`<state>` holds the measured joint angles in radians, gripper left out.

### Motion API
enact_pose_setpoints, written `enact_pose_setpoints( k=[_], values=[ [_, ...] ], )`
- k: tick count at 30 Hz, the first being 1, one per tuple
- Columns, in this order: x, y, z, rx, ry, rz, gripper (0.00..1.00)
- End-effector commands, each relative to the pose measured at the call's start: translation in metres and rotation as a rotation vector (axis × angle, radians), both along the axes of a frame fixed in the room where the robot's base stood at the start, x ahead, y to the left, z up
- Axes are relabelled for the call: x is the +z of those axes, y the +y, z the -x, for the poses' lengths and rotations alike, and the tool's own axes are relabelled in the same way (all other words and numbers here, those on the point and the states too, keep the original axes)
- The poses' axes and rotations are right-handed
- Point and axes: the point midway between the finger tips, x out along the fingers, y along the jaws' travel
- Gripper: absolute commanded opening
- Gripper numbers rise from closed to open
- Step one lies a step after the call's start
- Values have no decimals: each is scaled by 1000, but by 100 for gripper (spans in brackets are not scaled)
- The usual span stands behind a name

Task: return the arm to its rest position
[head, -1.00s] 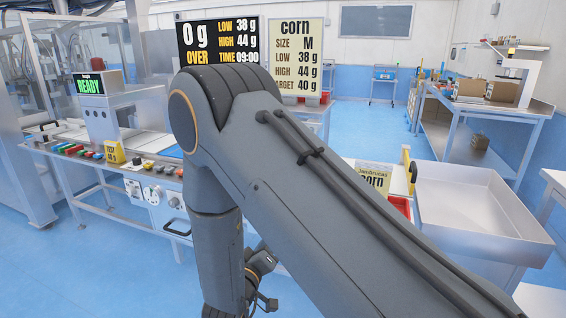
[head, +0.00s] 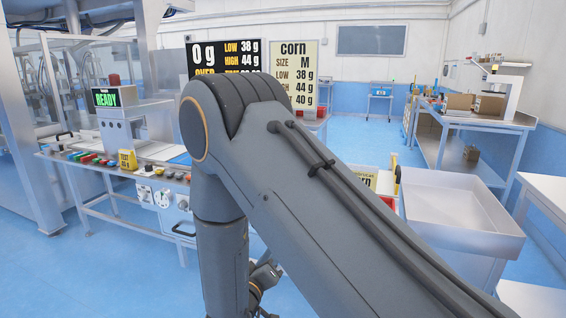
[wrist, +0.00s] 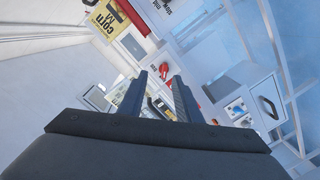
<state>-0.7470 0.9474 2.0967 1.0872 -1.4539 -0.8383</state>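My arm (head: 300,190) fills the middle of the head view, bent at a raised elbow with the forearm hanging down. My gripper shows only partly in the head view, low and behind the forearm. In the wrist view, the two fingers of my gripper (wrist: 160,78) stand apart with nothing held between them. The wrist view is tilted, and no object touches the fingers.
A console (head: 150,180) with coloured buttons and a READY screen (head: 115,97) stands at left. A weight display (head: 225,58) and corn sign (head: 297,75) stand behind my arm. An empty metal tray (head: 460,195) is at right. Blue floor (head: 365,140) is open beyond.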

Motion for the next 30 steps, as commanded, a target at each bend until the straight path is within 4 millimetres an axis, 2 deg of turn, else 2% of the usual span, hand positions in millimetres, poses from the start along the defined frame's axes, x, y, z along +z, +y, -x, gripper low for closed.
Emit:
enact_pose_setpoints(
  k=[13,19,23,25,29,30],
  values=[
    [2,-19,-26,62,205,-274,31],
    [9,-39,-21,94,400,-478,31],
    [18,-61,4,92,576,-615,31],
    [23,-76,25,78,674,-672,31],
    [34,-110,77,18,858,-750,31],
    [37,-121,96,-8,914,-767,31]
  ],
)
